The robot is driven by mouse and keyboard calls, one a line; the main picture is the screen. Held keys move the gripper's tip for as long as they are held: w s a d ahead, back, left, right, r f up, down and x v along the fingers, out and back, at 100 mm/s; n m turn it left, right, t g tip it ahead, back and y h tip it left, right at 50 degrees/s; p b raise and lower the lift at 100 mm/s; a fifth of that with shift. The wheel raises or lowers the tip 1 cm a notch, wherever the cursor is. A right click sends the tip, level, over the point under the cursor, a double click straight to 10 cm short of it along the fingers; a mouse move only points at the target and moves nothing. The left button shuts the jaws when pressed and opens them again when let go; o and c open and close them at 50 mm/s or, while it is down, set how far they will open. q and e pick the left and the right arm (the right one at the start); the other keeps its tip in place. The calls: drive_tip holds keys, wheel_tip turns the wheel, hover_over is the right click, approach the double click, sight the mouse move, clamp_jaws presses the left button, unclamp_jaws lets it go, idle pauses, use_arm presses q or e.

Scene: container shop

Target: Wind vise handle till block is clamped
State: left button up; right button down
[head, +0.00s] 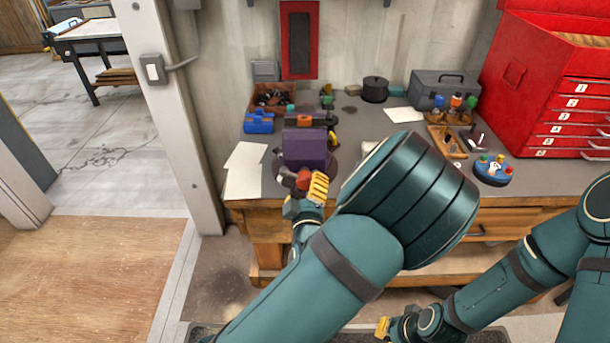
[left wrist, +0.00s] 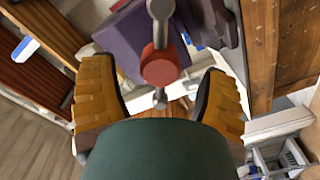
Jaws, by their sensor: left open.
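The purple vise (head: 304,148) stands at the left part of the workbench, near its front edge. Its handle has a red hub (head: 302,180) facing me. In the left wrist view the red hub (left wrist: 160,66) carries a grey metal bar (left wrist: 160,12), and the purple body (left wrist: 132,42) lies behind. My left gripper (head: 306,191) is open at the hub. Its yellow fingers stand on either side of hub and bar, with visible gaps. A small orange piece (head: 304,117) shows between dark parts behind the vise; whether it is the block is unclear. My right gripper (head: 383,327) is low, away from the bench.
Papers (head: 245,168) lie left of the vise. A blue item (head: 258,122) and a brown bin (head: 272,98) stand behind it. A red drawer chest (head: 525,95), grey toolbox (head: 444,88) and blue round holder (head: 494,172) occupy the right. My left forearm hides part of the bench.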

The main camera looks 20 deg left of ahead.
sight(305, 176)
use_arm(q)
drive_tip(key=shift+x, duration=2.6)
drive_tip(key=shift+f, duration=0.1)
clamp_jaws()
